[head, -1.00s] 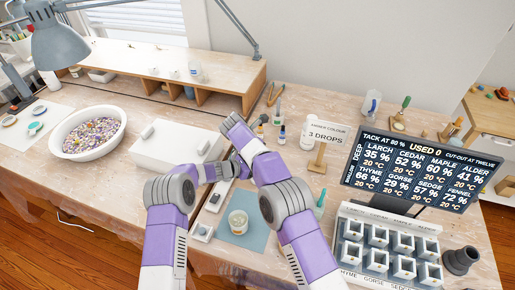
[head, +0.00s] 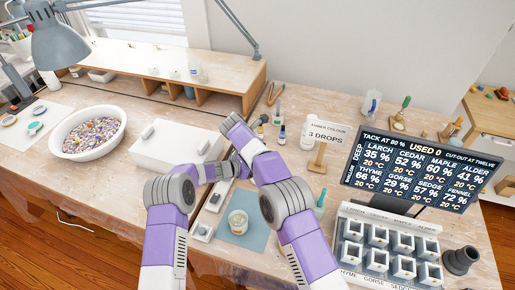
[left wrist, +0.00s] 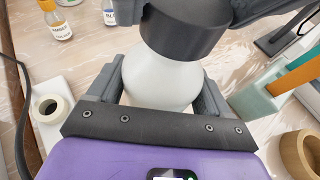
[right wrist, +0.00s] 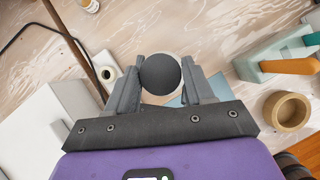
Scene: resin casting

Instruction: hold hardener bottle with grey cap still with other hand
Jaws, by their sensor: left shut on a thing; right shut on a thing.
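The hardener bottle (left wrist: 160,80) is white and stands between the fingers of my left gripper (left wrist: 158,88), which is shut on its body in the left wrist view. Its dark grey cap (right wrist: 160,74) is round and sits between the fingers of my right gripper (right wrist: 161,80), which is shut on it. The cap also shows above the bottle in the left wrist view (left wrist: 185,35). A pale edge of the bottle shows around the cap in the right wrist view.
A cup (head: 238,222) stands on a blue mat (head: 232,241). Small dropper bottles (left wrist: 58,25) stand nearby. A sign reading 3 DROPS (head: 325,132), a display board (head: 415,170) and a rack of white moulds (head: 385,255) are at right. A bowl of chips (head: 90,133) is at left.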

